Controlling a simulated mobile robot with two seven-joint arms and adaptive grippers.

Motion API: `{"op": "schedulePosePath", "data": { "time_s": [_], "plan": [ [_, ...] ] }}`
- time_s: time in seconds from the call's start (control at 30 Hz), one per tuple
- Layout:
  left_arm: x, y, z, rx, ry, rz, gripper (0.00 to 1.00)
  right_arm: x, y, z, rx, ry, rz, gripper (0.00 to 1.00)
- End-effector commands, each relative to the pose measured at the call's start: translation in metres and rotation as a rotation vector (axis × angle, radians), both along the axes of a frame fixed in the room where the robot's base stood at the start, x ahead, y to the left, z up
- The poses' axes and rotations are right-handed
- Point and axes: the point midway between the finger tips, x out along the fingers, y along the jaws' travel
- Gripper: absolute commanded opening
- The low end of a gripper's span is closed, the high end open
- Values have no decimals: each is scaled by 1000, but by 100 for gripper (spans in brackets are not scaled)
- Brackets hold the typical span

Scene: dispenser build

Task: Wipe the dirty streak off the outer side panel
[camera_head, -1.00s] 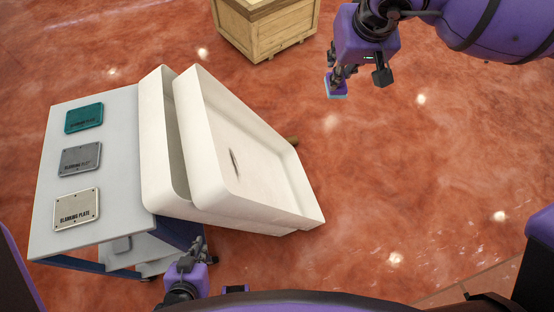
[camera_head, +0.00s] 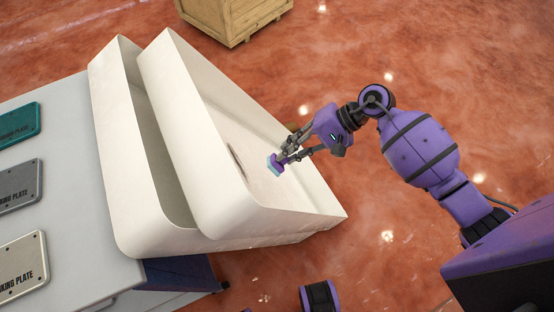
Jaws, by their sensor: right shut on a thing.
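The white side panel (camera_head: 216,195) is a tray-like shell leaning at the right of a matching shell. A dark, narrow streak (camera_head: 237,162) marks its face. My right gripper (camera_head: 284,158) is over that face, just right of the streak, shut on a small sponge-like block (camera_head: 274,165), light blue and purple. The block is apart from the streak in the picture; whether it touches the panel I cannot tell. My left gripper is not in view.
A second white shell (camera_head: 128,130) stands left of the panel. A grey table (camera_head: 75,235) at left bears several blanking plates, one of them teal (camera_head: 18,125). A wooden crate (camera_head: 228,15) stands at the back. The red floor is clear at right.

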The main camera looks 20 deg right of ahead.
Motion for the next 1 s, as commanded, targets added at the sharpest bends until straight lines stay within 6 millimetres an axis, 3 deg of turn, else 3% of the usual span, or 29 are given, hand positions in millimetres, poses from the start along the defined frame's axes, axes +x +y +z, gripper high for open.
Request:
{"op": "schedulePosePath", "data": {
  "time_s": [0.03, 0.2, 0.7, 1.0],
  "plan": [
    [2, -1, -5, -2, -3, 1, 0, -2, -4, -12, 20, 8, -25, 0],
    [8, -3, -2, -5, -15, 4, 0, -4, -7, -20, 43, 7, -51, 0],
    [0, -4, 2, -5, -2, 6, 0, -13, 34, -39, 41, 7, -49, 0],
    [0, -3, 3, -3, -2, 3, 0, -15, 42, -44, 39, 5, -49, 0]
  ]
}}
